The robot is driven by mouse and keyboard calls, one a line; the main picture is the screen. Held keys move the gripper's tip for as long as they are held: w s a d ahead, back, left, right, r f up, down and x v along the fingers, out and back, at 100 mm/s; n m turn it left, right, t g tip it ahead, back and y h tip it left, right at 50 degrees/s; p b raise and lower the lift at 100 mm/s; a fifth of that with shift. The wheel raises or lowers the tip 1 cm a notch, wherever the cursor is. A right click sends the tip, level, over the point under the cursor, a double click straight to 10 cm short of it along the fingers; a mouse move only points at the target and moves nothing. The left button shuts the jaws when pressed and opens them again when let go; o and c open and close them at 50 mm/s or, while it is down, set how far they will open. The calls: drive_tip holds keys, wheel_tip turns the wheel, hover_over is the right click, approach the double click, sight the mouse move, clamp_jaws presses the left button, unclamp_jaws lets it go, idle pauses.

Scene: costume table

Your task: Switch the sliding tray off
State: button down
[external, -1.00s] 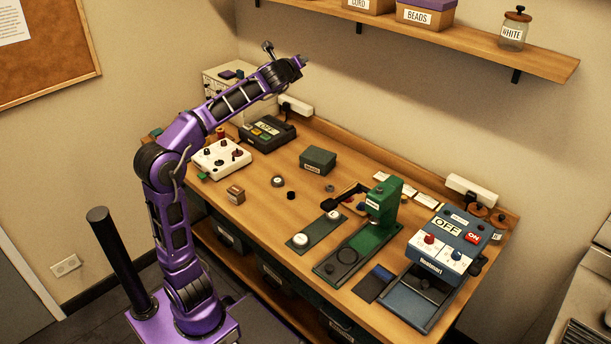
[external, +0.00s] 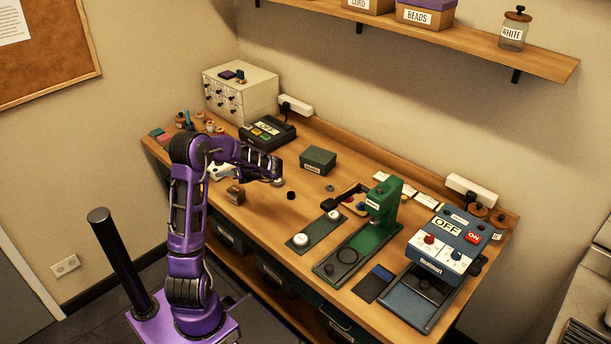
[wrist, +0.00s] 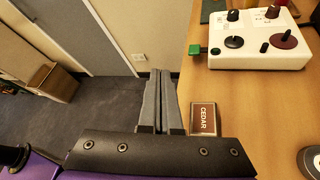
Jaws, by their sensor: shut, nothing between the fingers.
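The blue press (external: 445,243) stands at the right end of the table in the external view, with a low tray-like base (external: 412,305) in front. Its sign reads OFF, beside a red ON key (external: 473,238). I cannot tell for sure that this base is the sliding tray. The fingertips are hard to make out in the external view.
A small CEDAR block (wrist: 203,119) lies close right of my fingers. A white control box (wrist: 258,45) with several knobs is beyond it, mostly behind my arm externally. A black device (external: 268,132), a green box (external: 318,160) and a green stand press (external: 380,210) occupy the table.

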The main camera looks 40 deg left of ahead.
drive_tip(key=d+m+t+p, duration=0.25)
drive_tip(key=d+t, duration=0.35)
drive_tip(key=d, duration=1.9)
drive_tip(key=s+d+r+m+t+p, duration=0.1)
drive_tip(key=s+d+r+t+p, duration=0.15)
drive_tip(key=s+d+t, duration=0.65)
drive_tip(key=m+t+h+b, duration=0.2)
drive_tip(key=m+t+h, duration=0.25)
drive_tip(key=m, duration=0.45)
approach(328, 271)
drive_tip(key=a+r+v, duration=0.1)
drive_tip(key=v, duration=0.6)
drive_tip(key=shift+s+d+r+g+h, duration=0.15)
drive_tip(key=shift+d+g+h, duration=0.1)
drive_tip(key=shift+h, duration=0.2)
drive_tip(key=shift+a, duration=0.1)
drive_tip(key=x, duration=1.4)
